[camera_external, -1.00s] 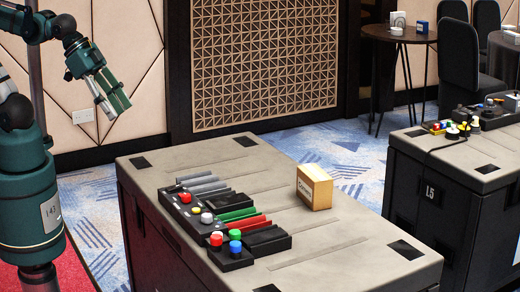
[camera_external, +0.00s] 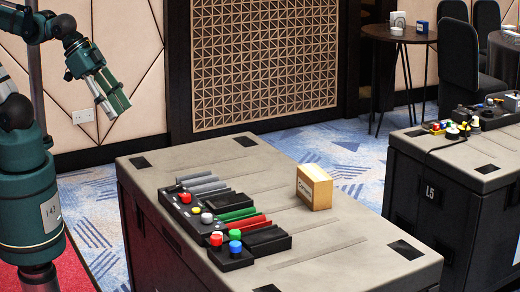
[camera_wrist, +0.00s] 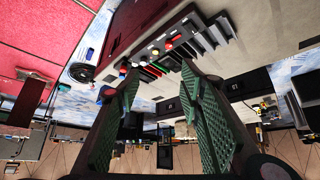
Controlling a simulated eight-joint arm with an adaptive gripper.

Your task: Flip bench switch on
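A black control panel (camera_external: 196,228) lies on the grey top of the near bench (camera_external: 350,222). It carries red, yellow, white, green and blue buttons and several flat levers or bars in grey, green, red and black. I cannot tell which part is the bench switch or how it is set. My gripper (camera_external: 112,108) hangs in the air to the left of the bench, well apart from the panel. In the wrist view my gripper (camera_wrist: 160,72) has its two green fingers spread with nothing between them. The panel (camera_wrist: 163,47) shows there beyond the fingertips.
A tan box with a white label (camera_external: 314,188) stands on the bench behind the panel. A second bench (camera_external: 470,160) with more controls and a cable is at the right. A round table (camera_external: 398,34) and dark chairs (camera_external: 458,62) stand behind. The bench's front right is clear.

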